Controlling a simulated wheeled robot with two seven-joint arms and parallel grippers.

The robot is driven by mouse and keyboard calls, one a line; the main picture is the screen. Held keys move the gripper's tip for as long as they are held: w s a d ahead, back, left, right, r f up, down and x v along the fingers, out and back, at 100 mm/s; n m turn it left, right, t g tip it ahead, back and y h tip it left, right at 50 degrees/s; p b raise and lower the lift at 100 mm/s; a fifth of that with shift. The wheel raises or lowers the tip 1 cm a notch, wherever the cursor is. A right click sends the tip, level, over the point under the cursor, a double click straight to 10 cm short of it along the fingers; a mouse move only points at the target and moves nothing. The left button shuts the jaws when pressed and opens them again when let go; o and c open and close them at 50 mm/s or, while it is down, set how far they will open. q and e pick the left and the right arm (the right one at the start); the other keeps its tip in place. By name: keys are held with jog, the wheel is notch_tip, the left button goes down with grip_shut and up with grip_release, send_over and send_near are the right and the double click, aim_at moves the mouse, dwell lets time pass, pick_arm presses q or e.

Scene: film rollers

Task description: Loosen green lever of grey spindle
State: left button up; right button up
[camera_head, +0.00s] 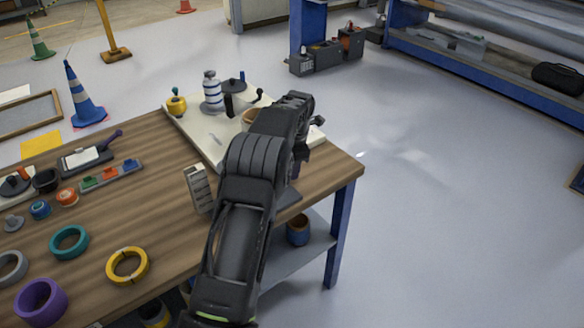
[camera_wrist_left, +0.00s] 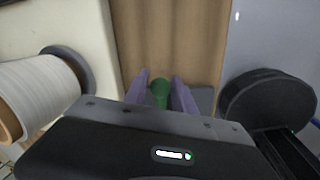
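A green lever knob (camera_wrist_left: 160,92) shows between the purple fingers of my left gripper (camera_wrist_left: 160,88) in the left wrist view. Narrow gaps seem to show on both sides of it, so the fingers look open around it. A grey part (camera_wrist_left: 205,98), perhaps of the grey spindle, shows behind the fingers; the rest is hidden. My right gripper is not in view.
In the left wrist view, a pale film roll (camera_wrist_left: 38,95) is close on the left and a black round part (camera_wrist_left: 268,102) on the right. A white board (camera_head: 193,133) carries rollers on the wooden table (camera_head: 170,215). Rings and a grey slotted block (camera_head: 198,188) lie nearby.

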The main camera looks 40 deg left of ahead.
pick_arm(q)
jog(key=o, duration=0.3)
jog(key=shift+r, duration=0.1)
jog(key=r, duration=0.2)
jog(key=d+r, duration=0.1)
jog(key=r, duration=0.2)
jog(key=s+r+b, duration=0.1)
jog(key=r, duration=0.1)
jog(key=shift+d+r, duration=0.15)
jog(key=shift+r, duration=0.05)
jog(key=shift+f, duration=0.1)
dwell(0.3)
